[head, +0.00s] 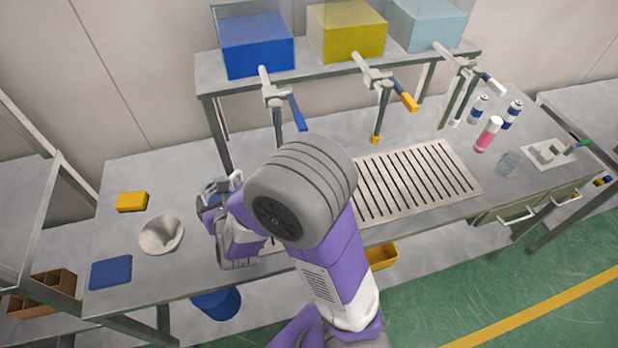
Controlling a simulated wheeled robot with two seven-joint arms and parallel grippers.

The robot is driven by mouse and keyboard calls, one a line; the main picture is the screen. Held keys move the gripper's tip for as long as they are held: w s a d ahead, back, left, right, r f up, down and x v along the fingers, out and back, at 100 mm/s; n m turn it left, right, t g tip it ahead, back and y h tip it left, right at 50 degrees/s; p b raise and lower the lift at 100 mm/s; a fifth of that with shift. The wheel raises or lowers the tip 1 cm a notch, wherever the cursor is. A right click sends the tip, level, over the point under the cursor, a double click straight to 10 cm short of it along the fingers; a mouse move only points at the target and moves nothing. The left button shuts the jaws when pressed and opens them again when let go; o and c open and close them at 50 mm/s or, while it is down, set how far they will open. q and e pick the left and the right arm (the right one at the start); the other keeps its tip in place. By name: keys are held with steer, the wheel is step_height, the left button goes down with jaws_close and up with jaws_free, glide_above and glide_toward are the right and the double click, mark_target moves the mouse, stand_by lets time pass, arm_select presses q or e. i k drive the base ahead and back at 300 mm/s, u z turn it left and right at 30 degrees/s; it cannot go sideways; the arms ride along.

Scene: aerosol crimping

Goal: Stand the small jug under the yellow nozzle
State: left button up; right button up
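The yellow nozzle (375,139) is the yellow tip of a down-pipe below the yellow tank, above the slatted drain grate (415,182). A clear vessel (508,163) stands at the right of the bench; I cannot tell whether it is the small jug. One purple and grey arm of mine, which I take as the left, reaches up from the bottom middle and bends left. Its gripper (212,192) is over the bench left of the grate, far from the nozzle. Its fingers are small and partly hidden, with greyish-blue shapes around them. My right gripper is not in view.
A yellow block (132,202), a pale bowl (161,235) and a blue pad (111,272) lie at the bench's left. Several cans and a pink bottle (488,134) stand at the right. The grate's visible part is clear. The yellow valve handle (409,102) juts forward.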

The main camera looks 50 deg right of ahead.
mark_target(371, 183)
steer(key=u, duration=0.55)
steer(key=k, duration=1.3)
steer(key=z, duration=0.05)
steer(key=i, duration=0.55)
steer(key=z, duration=1.15)
steer(key=i, duration=0.5)
steer(key=z, duration=0.2)
